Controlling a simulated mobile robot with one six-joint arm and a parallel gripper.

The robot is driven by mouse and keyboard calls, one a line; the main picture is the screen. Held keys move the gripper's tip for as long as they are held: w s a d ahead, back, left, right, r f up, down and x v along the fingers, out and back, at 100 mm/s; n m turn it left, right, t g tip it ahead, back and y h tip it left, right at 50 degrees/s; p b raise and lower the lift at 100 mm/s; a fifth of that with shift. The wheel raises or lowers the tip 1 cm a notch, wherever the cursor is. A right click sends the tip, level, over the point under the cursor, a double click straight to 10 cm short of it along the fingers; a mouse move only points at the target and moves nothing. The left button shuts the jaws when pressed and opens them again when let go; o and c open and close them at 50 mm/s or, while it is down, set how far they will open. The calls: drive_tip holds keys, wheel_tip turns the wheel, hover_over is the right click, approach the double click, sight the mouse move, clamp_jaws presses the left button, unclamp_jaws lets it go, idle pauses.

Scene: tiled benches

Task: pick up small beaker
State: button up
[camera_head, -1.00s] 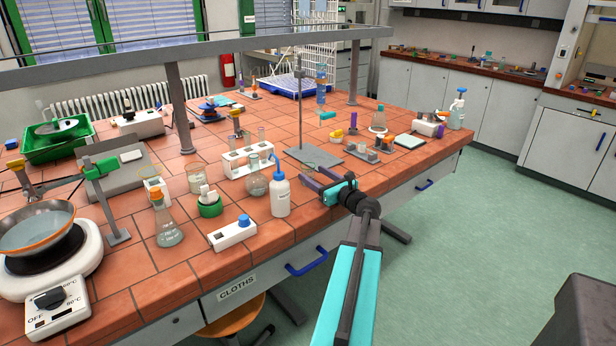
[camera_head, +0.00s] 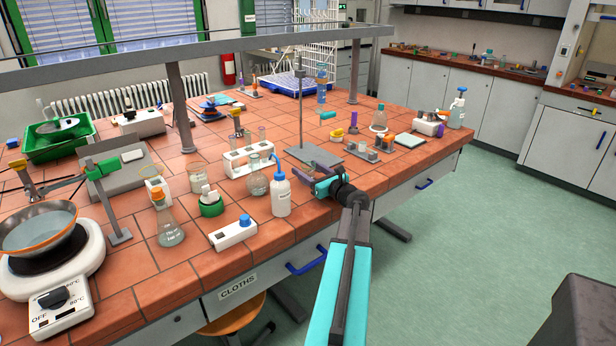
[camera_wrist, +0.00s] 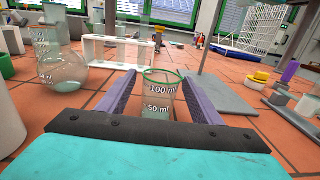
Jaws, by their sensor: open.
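The small beaker (camera_wrist: 158,106) is clear glass with a green rim and white marks reading 100 ml and 50 ml. In the wrist view it stands upright in the middle, between the two fingers of my gripper (camera_wrist: 160,82). The fingers are apart, with a narrow gap visible at the beaker's sides. In the head view my gripper (camera_head: 308,172) is low over the bench near its front edge, beside the stand's base plate. There the beaker is hard to make out among the fingers.
A white wash bottle (camera_head: 281,195) and a round flask (camera_head: 257,183) stand left of my gripper. A white test tube rack (camera_head: 248,160) is behind them. The grey stand plate (camera_head: 314,156) with its upright rod is close behind my gripper. A grey block with pegs (camera_head: 364,151) lies to the right.

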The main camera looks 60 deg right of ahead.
drive_tip(key=c, duration=1.1)
drive_tip(key=shift+c, duration=0.2)
drive_tip(key=shift+r, duration=0.15)
wheel_tip(320, 180, up, 10)
drive_tip(key=shift+b, duration=0.3)
drive_tip(key=o, duration=0.4)
drive_tip(key=c, duration=0.6)
